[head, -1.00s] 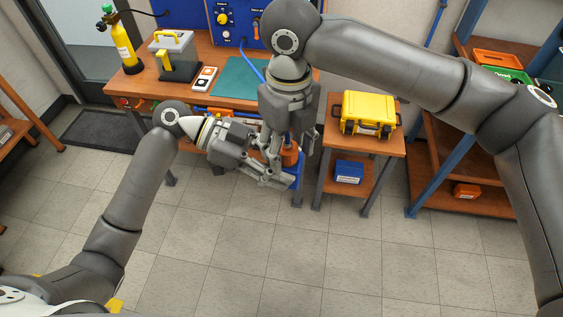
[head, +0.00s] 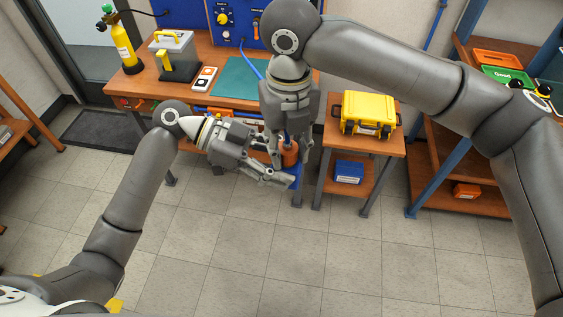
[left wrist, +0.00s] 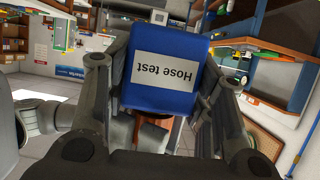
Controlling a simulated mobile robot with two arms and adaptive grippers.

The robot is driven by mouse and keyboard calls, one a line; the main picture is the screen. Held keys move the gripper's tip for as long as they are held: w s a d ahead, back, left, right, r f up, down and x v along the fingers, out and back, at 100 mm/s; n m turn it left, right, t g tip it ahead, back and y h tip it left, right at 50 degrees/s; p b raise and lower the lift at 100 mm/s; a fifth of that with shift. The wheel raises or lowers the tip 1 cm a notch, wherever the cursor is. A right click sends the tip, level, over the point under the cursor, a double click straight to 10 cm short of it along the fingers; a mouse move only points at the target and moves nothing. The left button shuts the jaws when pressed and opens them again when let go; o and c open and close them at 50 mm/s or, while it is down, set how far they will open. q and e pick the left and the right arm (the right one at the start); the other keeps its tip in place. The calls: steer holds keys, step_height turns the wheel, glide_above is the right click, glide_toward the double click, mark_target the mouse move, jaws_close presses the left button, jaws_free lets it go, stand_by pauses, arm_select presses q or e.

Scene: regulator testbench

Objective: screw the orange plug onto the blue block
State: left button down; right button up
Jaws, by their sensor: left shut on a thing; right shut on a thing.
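The blue block (head: 296,172) is held in my left gripper (head: 279,178), which is shut on it in mid-air. In the left wrist view the blue block (left wrist: 160,91) sits between the two fingers, with its white "Hose test" label facing the camera. The orange plug (head: 291,155) is at the upper side of the block, under my right gripper (head: 288,148), which comes down from above and is shut on it. The two grippers are close together. The contact between plug and block is mostly hidden by the fingers, so I cannot tell how far it is seated.
Behind stands a wooden bench with a green mat (head: 243,78), a blue panel (head: 238,22) and a yellow gas bottle (head: 122,45). A small table with a yellow case (head: 368,113) stands to the right. The tiled floor in front is clear.

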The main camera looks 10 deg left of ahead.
steer(key=o, duration=1.1)
steer(key=shift+r, duration=2.25)
steer(key=shift+c, duration=0.3)
steer(key=shift+w+r, duration=0.1)
steer(key=shift+r, duration=0.3)
steer(key=shift+r+m, duration=0.6)
steer(key=shift+r, duration=0.9)
